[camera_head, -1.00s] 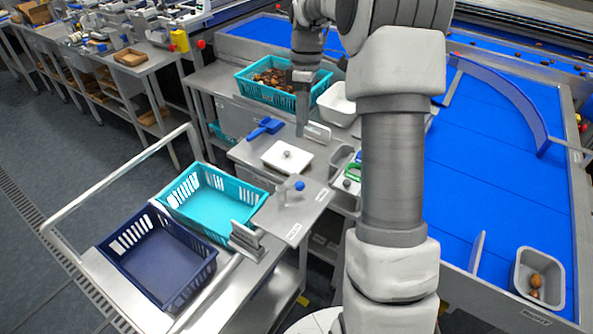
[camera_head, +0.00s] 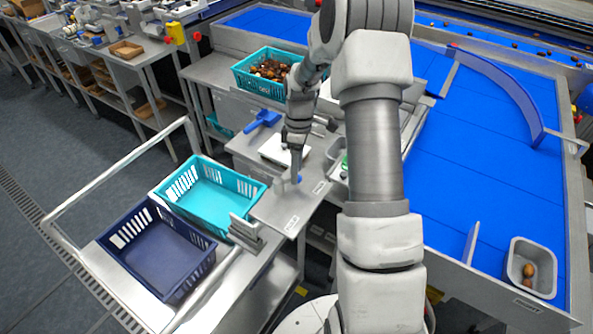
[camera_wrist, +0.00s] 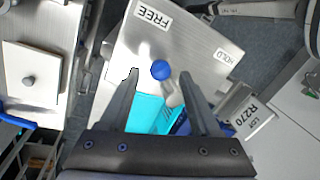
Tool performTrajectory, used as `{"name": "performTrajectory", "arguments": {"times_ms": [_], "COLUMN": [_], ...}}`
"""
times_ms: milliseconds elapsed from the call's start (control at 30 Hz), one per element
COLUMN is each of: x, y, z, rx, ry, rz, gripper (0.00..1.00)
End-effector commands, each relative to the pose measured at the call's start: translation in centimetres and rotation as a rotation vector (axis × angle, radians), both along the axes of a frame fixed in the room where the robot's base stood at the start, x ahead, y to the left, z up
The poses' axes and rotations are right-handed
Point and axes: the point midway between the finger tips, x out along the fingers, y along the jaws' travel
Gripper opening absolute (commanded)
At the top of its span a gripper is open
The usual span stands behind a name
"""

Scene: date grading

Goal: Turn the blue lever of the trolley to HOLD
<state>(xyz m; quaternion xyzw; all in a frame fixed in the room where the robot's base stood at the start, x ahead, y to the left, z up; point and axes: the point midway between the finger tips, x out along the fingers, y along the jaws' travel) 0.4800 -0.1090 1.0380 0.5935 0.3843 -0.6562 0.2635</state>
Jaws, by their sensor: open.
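The blue lever's round knob (camera_wrist: 160,70) sits on a short grey arm above the trolley's grey plate (camera_wrist: 185,45). The knob is small in the head view (camera_head: 299,179). The plate carries a FREE label (camera_wrist: 152,14) and a HOLD label (camera_wrist: 229,57). The lever points toward the FREE side. My gripper (camera_wrist: 159,76) is open over the plate, and the knob shows between its fingertips in the wrist view. I cannot tell whether a finger touches it. In the head view my gripper (camera_head: 295,172) is right at the lever and partly hides it.
The trolley carries a teal crate (camera_head: 165,203) and a navy crate (camera_head: 178,293). A LOT R270 card holder (camera_wrist: 250,115) stands beside the plate. Behind are a bench with a white scale (camera_head: 270,153), a blue scoop (camera_head: 263,120) and a teal crate of dates (camera_head: 262,92).

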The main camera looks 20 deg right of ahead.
Motion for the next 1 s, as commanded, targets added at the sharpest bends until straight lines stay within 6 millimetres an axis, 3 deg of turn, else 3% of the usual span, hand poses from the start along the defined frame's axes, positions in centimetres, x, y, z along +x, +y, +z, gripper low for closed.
{"name": "performTrajectory", "arguments": {"times_ms": [200, 467, 800, 1000], "x": [-0.27, -0.26, -0.24, -0.24], "y": [0.15, 0.16, 0.16, 0.17], "z": [-1.36, -1.43, -1.39, -1.38], "rx": [0.000, 0.000, 0.000, 0.001], "ry": [0.000, 0.000, 0.000, 0.000], "rz": [0.000, 0.000, 0.000, -0.001], "gripper": [0.64, 0.62, 0.01, 0.00]}}
